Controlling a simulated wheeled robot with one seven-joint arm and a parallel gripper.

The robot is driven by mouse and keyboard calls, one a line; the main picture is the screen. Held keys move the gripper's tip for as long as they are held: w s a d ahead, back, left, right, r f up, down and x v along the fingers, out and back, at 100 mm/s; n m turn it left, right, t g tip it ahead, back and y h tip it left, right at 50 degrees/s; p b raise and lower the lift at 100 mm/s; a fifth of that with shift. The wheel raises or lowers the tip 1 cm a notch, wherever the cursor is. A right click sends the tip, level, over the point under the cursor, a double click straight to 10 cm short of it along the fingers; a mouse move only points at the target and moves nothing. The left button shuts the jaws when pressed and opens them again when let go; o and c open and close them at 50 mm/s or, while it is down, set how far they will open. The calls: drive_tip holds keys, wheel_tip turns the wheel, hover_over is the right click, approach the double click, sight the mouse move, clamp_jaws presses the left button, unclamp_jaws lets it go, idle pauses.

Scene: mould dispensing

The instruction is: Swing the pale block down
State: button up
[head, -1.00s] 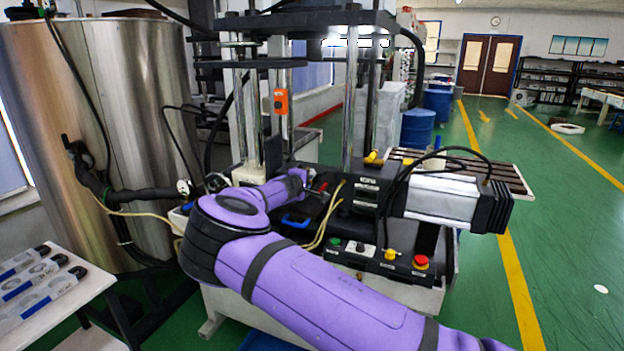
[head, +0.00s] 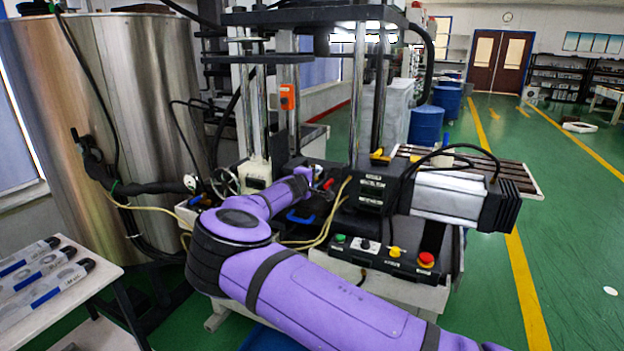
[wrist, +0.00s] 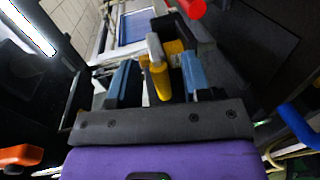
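A pale, cream block (head: 257,172) stands at the foot of the press column in the head view. I cannot tell for sure that it is the task's block, and I cannot pick it out in the wrist view. My gripper (wrist: 160,82) shows two blue fingers spread apart in the wrist view. A yellow handle (wrist: 161,82) with a grey, bent tip (wrist: 154,46) shows between the fingers, with gaps on both sides. In the head view my purple arm reaches into the press, and its fingertips are hard to make out there.
The press has upright steel columns (head: 357,95) and an orange box (head: 287,96). A control panel (head: 385,254) with coloured buttons is at its front. A large steel tank (head: 125,100) and a white table (head: 70,305) stand at left. Green floor is open at right.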

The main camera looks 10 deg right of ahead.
drive_tip(key=v, duration=1.1)
drive_tip(key=shift+d, duration=0.1)
